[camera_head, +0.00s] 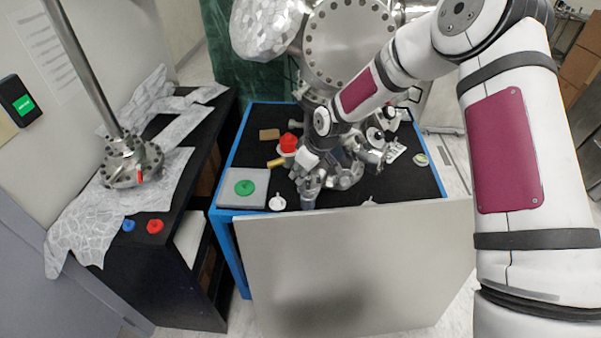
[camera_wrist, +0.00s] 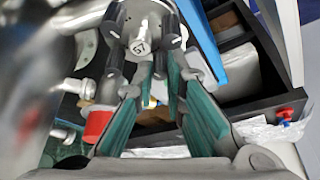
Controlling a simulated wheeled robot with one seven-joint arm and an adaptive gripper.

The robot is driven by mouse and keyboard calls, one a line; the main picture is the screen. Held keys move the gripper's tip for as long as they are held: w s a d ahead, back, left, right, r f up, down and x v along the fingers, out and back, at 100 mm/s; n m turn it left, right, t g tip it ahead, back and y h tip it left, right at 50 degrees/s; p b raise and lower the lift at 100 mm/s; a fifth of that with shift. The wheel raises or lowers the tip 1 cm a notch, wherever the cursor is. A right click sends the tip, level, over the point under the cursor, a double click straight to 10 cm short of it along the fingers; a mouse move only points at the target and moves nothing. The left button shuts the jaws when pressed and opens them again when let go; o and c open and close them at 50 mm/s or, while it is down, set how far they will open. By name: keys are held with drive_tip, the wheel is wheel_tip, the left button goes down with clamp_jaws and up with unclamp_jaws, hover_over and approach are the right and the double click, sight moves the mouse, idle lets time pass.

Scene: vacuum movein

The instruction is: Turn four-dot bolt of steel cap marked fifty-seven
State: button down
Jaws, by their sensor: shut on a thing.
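The steel cap (camera_wrist: 140,44), marked 57, is at the top of the wrist view, with several round bolt heads around its face. My gripper (camera_wrist: 163,78) has its two teal-padded fingers converging just below the marked face. The fingers are shut on a bolt at the cap's near edge; the bolt is mostly hidden between the tips, and I cannot read its dots. In the head view my gripper (camera_head: 311,163) reaches down among the steel fittings at the middle of the black-topped table (camera_head: 252,130). The cap cannot be made out clearly there.
A large steel chamber (camera_head: 350,42) stands behind the work spot. Red (camera_head: 289,142) and green (camera_head: 245,187) caps lie to the left. A grey panel (camera_head: 357,265) stands at the table's front. A black side bench (camera_head: 185,215) holds foil, a flange, and blue and red caps.

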drive_tip(key=shift+m+h, duration=0.3)
drive_tip(key=shift+m, duration=0.4)
drive_tip(key=c, duration=1.9)
unclamp_jaws()
drive_tip(key=v, duration=1.2)
drive_tip(key=shift+s+f, duration=0.1)
drive_tip(key=shift+s, duration=0.05)
